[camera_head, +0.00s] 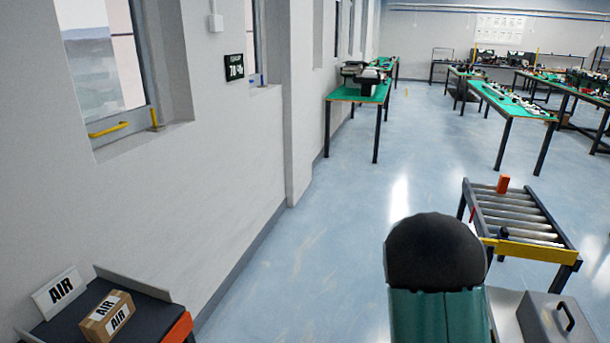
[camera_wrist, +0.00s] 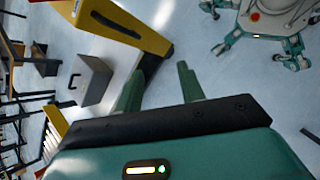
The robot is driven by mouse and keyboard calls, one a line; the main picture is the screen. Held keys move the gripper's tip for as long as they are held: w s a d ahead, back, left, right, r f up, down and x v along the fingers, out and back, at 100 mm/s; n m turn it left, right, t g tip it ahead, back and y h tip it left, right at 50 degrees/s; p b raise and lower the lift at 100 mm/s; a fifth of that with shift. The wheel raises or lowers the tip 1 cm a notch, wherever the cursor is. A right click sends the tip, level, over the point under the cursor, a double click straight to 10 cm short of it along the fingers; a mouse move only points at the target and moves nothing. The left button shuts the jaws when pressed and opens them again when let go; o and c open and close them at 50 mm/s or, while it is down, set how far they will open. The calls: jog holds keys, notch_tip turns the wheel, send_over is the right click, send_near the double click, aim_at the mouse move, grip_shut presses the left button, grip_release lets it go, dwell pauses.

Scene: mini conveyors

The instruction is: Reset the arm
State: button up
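My gripper (camera_wrist: 162,70) shows in the wrist view with its two teal fingers spread apart. In the head view, my arm rises at the bottom right of centre, with a black rounded joint above a teal link. The gripper itself cannot be made out in the head view.
A cardboard AIR box (camera_head: 107,315) lies on a dark conveyor (camera_head: 150,325).

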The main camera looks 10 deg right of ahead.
jog(key=s+a+r+m+t+y, duration=0.1)
jog(key=s+a+r+t+y, duration=0.15)
jog(key=a+r, duration=0.4)
jog(key=s+a+r+m+t+y, duration=0.1)
jog(key=s+a+r+t, duration=0.15)
jog(key=a+r, duration=0.45)
jog(key=s+a+r+m+t+y, duration=0.1)
jog(key=s+a+r+t+y, duration=0.1)
jog(key=s+a+r+t, duration=0.4)
jog(key=s+a+r, duration=0.2)
jog(key=s+a, duration=0.1)
jog(key=s, duration=0.1)
jog(key=shift+s+a+r+m, duration=0.2)
jog(key=shift+s+m, duration=0.1)
jog(key=shift+d, duration=0.2)
